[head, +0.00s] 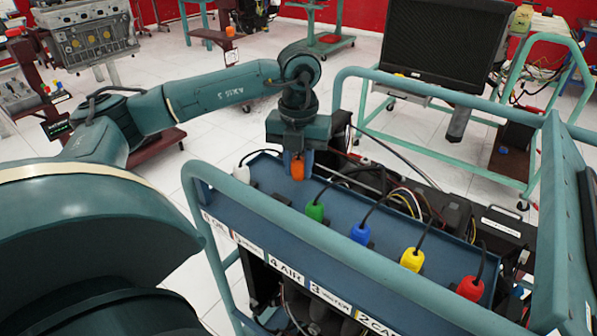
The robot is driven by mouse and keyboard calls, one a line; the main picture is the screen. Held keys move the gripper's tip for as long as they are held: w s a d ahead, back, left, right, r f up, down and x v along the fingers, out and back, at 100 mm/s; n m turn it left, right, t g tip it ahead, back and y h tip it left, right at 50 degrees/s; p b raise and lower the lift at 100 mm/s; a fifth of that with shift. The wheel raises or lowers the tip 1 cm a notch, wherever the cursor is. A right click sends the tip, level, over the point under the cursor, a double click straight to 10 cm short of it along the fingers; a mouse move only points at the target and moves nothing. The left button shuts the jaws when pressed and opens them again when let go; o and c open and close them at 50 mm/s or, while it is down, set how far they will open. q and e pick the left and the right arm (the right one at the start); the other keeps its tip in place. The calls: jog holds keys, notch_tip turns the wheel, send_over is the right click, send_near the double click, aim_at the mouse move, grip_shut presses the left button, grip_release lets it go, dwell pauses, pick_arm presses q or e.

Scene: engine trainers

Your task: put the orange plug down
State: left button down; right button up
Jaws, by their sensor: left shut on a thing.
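The orange plug (297,168) is between the fingers of my left gripper (297,160), which is shut on it. The gripper points down over the blue panel (270,172) of the engine trainer, near the panel's far left part. I cannot tell whether the plug touches the panel. My right gripper is not in view.
A teal tube frame (300,238) runs around the trainer, with a label strip (287,269) along its front. Black hoses and wires (405,200) lie behind the panel. A black radiator (445,40) on another teal stand is beyond. White tiled floor (225,125) lies open at the left.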

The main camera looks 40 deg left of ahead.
aim_at(298, 159)
pick_arm(q)
jog(key=shift+f, duration=1.05)
jog(key=shift+f, duration=0.15)
jog(key=c, duration=1.2)
grip_release()
notch_tip(298, 159, up, 12)
jog(key=shift+r, duration=0.2)
jog(key=shift+f, duration=0.1)
